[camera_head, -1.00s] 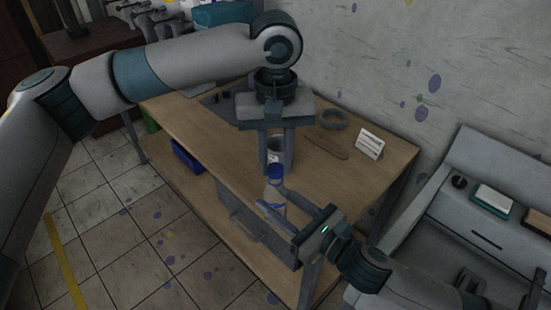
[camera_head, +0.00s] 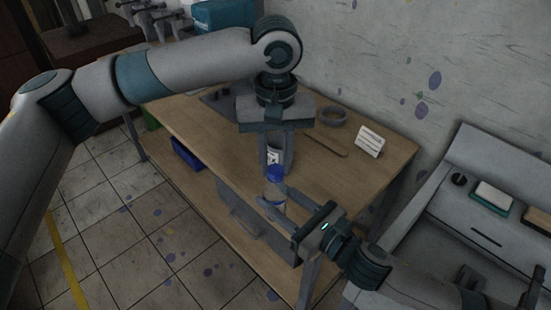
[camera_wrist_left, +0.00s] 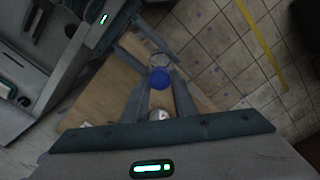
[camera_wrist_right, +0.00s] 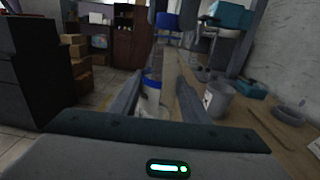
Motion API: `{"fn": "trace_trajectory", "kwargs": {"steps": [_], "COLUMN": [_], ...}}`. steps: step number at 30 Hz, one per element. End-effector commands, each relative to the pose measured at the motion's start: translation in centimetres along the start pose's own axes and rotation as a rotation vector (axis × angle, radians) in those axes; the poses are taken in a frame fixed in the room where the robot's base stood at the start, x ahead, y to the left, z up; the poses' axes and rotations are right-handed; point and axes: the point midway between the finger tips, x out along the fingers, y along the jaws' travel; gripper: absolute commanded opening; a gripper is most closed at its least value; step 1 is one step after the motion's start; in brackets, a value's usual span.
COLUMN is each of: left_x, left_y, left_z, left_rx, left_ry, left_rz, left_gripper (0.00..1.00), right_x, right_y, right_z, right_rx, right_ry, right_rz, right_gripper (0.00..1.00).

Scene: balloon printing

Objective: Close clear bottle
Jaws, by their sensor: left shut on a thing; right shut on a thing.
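The clear bottle (camera_head: 275,194) has a blue-marked label and stands upright between the fingers of my right gripper (camera_head: 276,203), shut on it. It also shows in the right wrist view (camera_wrist_right: 151,92). My left gripper (camera_head: 276,170) points down from above and is shut on the blue cap (camera_head: 275,173). In the right wrist view the cap (camera_wrist_right: 168,21) hangs above the bottle, with a gap between them. In the left wrist view the blue cap (camera_wrist_left: 160,78) sits between the fingertips and partly covers the bottle behind it.
A wooden table (camera_head: 345,178) stands behind the grippers. A grey machine (camera_head: 470,222) stands at right.

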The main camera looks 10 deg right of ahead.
Motion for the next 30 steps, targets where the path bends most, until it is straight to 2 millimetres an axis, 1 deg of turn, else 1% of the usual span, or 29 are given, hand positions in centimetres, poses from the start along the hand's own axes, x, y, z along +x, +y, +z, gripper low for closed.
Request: {"fn": "trace_trajectory", "kwargs": {"steps": [5,8,30], "left_x": [-0.02,0.00,0.05], "left_y": [0.00,0.00,0.02], "left_z": [0.00,-0.01,0.00], "left_rx": [0.049,0.144,1.244], "left_ry": [0.000,0.000,0.000], "left_rz": [0.000,0.000,0.000], "left_gripper": [0.05,0.05,0.05], "right_x": [0.00,0.00,-0.01], "right_y": [0.00,0.00,0.00], "right_z": [0.01,0.00,-0.01], "right_rx": [0.000,0.000,0.000], "right_ry": [0.000,0.000,0.000], "right_rz": [0.000,0.000,0.000], "right_gripper": [0.00,0.00,0.00]}}
